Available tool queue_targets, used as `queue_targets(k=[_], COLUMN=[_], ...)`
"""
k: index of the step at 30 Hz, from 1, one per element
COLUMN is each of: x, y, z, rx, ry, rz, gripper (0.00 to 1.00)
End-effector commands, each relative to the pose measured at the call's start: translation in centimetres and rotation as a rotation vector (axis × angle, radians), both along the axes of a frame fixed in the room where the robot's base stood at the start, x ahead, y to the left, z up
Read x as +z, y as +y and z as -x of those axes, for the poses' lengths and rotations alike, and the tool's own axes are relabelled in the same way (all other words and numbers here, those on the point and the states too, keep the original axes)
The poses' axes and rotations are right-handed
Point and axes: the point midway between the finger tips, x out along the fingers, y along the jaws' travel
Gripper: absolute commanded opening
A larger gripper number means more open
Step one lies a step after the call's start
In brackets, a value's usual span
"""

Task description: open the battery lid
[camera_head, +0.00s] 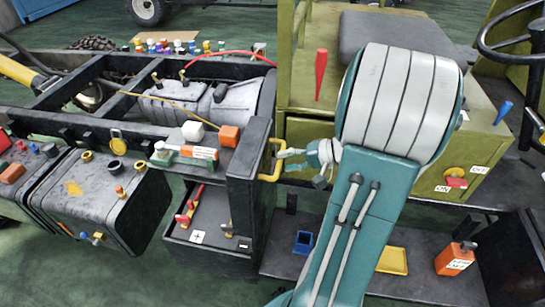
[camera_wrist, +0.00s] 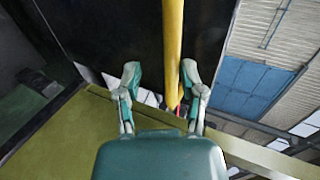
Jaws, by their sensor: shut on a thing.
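The battery lid (camera_head: 247,180) appears as a dark panel standing upright at the right side of the battery box (camera_head: 205,254). The box's inside shows, with red terminals (camera_head: 188,210) and a white plus label. A yellow handle (camera_head: 264,163) sticks out from the lid's right side. My gripper (camera_head: 283,158) is at this handle and shut on it. In the wrist view my gripper's fingers (camera_wrist: 160,82) stand on either side of the yellow handle (camera_wrist: 173,45), with the dark lid (camera_wrist: 95,35) behind. The exact finger contact is hard to see.
My arm stands right of the lid, before an olive cabinet (camera_head: 298,132) with a red lever (camera_head: 321,74). A dark shelf below holds a blue container (camera_head: 303,242), a yellow tray (camera_head: 393,261) and an orange bottle (camera_head: 455,259). Chassis rails and tanks lie left.

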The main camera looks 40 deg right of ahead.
Motion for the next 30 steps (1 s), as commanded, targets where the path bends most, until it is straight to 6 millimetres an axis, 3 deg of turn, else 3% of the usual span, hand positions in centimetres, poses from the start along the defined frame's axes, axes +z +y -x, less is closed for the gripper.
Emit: queue_targets(k=[1, 7, 20, 21, 30], x=[-0.89, -1.13, -1.19, -1.2, -1.01], y=[-0.04, -0.56, -0.6, -0.6, -0.71], z=[0.58, 1.36, 1.49, 1.48, 1.47], rx=[0.001, 0.003, 0.007, 0.007, 0.006], ry=[0.009, -0.021, -0.029, -0.029, -0.032], rz=[-0.012, -0.034, -0.041, -0.041, -0.037], gripper=[0.0, 0.0, 0.0, 0.53, 0.53])
